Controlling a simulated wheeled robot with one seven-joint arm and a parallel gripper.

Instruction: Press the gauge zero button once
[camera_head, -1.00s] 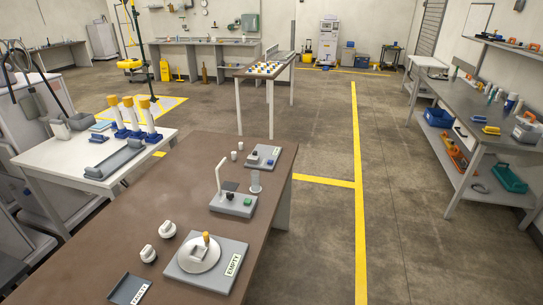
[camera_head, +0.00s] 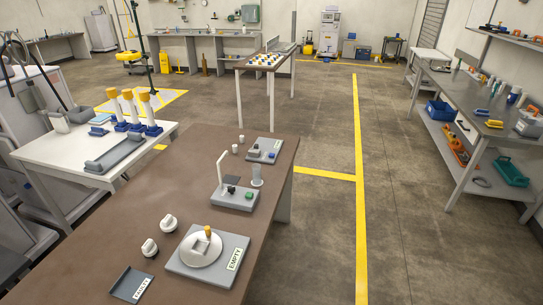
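I cannot tell from here which of these is the gauge, and no zero label is readable. My gripper is not in view, and nothing of my arm shows near these devices.
In front is a grey plate (camera_head: 187,263) marked EMPTY with a round white dish (camera_head: 201,249). Two white knobs (camera_head: 168,222) and a labelled grey tray (camera_head: 131,284) sit to its left. A white table (camera_head: 60,153) stands left; open floor (camera_head: 325,225) lies right.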

